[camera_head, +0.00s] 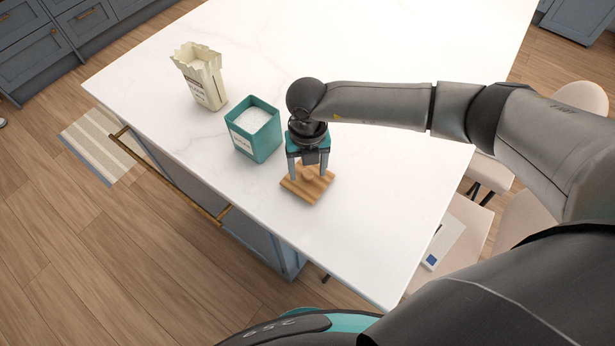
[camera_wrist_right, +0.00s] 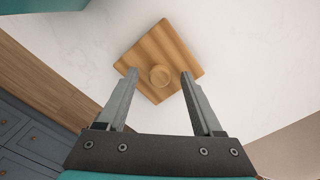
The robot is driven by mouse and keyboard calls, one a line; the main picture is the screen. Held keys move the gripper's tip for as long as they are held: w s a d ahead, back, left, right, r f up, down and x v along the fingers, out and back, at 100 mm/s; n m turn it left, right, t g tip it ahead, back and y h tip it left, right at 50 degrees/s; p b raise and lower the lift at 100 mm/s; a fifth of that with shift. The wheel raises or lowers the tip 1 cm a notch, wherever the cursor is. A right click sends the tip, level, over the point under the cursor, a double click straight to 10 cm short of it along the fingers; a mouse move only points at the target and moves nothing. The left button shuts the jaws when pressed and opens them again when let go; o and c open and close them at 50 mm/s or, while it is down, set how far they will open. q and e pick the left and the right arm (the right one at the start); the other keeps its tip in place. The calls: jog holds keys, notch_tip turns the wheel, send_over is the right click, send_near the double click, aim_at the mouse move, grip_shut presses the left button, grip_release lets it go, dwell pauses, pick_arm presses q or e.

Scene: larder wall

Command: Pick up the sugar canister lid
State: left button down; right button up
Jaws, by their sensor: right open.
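The sugar canister lid (camera_head: 301,190) is a square wooden board with a round knob, lying on the white countertop. In the right wrist view the lid (camera_wrist_right: 160,50) shows with its knob between the two fingertips. My right gripper (camera_head: 308,176) is open and points down right over the lid, a finger on either side of the knob; it also shows in the right wrist view (camera_wrist_right: 158,76). I cannot tell whether the fingers touch the lid. The teal sugar canister (camera_head: 262,143) stands uncovered, white contents showing, just left of my gripper. My left gripper is not in view.
An open cream paper bag (camera_head: 208,85) stands behind the canister to the left. The white countertop (camera_head: 385,185) is clear to the right of the lid. Its front edge runs close by the lid. Pale chairs (camera_head: 580,98) stand at the right side.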

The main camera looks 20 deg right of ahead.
jog(key=shift+c, duration=0.3)
grip_shut()
jog(key=shift+r, duration=0.15)
dwell(0.3)
